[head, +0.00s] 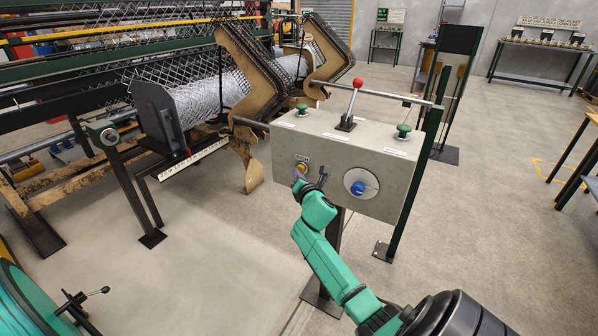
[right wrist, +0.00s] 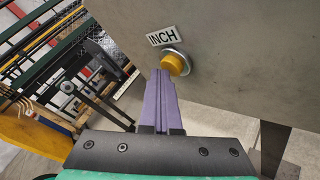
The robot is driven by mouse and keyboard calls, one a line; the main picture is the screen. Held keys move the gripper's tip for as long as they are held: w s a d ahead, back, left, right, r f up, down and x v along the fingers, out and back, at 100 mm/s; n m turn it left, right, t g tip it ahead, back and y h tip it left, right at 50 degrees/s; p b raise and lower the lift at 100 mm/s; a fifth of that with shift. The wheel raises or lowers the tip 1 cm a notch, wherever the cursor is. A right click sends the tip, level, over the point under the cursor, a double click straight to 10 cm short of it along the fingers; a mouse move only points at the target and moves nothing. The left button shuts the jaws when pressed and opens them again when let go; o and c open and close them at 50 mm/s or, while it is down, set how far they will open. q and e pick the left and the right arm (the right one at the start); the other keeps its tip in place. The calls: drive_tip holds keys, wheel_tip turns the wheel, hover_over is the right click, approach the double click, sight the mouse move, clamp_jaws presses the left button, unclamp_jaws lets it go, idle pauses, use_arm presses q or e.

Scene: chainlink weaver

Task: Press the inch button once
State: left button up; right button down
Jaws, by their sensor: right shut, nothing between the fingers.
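The inch button (head: 302,167) is a yellow round button in a metal ring on the front face of the grey control box (head: 330,150). In the right wrist view the button (right wrist: 176,64) sits just below a white INCH label (right wrist: 167,36). My right gripper (head: 298,176) is shut and empty, its purple fingers together and pointing at the panel. In the right wrist view the fingertips (right wrist: 159,74) appear just left of and below the button. I cannot tell whether they touch it. My left gripper is not in view.
A blue knob (head: 357,188) is on the same face, right of the button. A red-topped lever (head: 357,84) and two green mushroom knobs (head: 403,130) stand on top of the box. The mesh weaving machine (head: 200,95) is behind to the left. Open floor lies right.

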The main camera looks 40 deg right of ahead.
drive_tip(key=shift+s+a, duration=0.3)
drive_tip(key=shift+a, duration=0.45)
drive_tip(key=a, duration=0.2)
drive_tip(key=s+a, duration=0.1)
drive_tip(key=a, duration=0.1)
drive_tip(key=shift+s+a+p, duration=0.2)
drive_tip(key=shift+a+p, duration=0.15)
drive_tip(key=shift+a, duration=0.05)
drive_tip(key=shift+f, duration=0.1)
idle(0.3)
